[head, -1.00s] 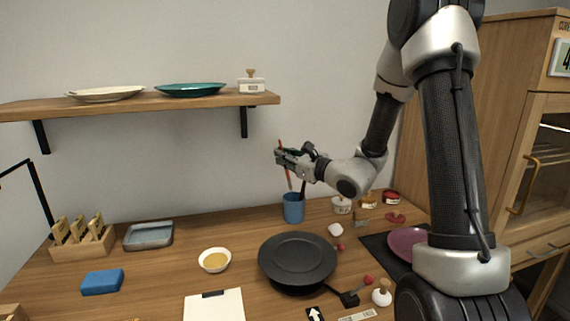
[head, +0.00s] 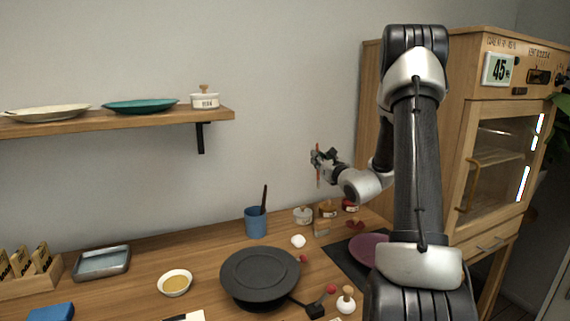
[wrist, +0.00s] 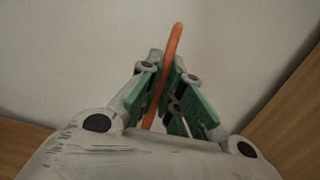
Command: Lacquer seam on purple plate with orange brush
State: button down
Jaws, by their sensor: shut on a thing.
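My gripper (head: 319,160) is shut on the orange brush (head: 318,178), which it holds upright in the air above the back of the table. In the wrist view the orange handle (wrist: 168,65) stands between the green finger pads; the bristle end is hidden there. The purple plate (head: 366,247) lies on a dark mat (head: 341,262) at the right, partly hidden behind my arm. I cannot make out a seam on it. Small jars, one white (head: 303,215) and one amber (head: 327,209), stand at the back below my gripper.
A blue cup (head: 256,222) holds a dark brush. A black round turntable (head: 260,277) stands mid-table, with a yellow-filled bowl (head: 175,283) to its left. A wooden cabinet (head: 483,160) with a glass door stands at the right. A shelf (head: 120,122) holds plates.

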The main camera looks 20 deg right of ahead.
jog(key=s+d+m+h, duration=0.3)
jog(key=d+h, duration=0.2)
jog(key=d, duration=0.9)
notch_tip(320, 180, down, 7)
jog(key=shift+r+m, duration=0.15)
jog(key=shift+m, duration=0.15)
jog(key=shift+a+f, duration=0.1)
jog(key=shift+f, duration=0.4)
dwell(0.7)
jog(key=shift+r, duration=0.1)
notch_tip(320, 180, up, 7)
dwell(0.8)
dwell(0.6)
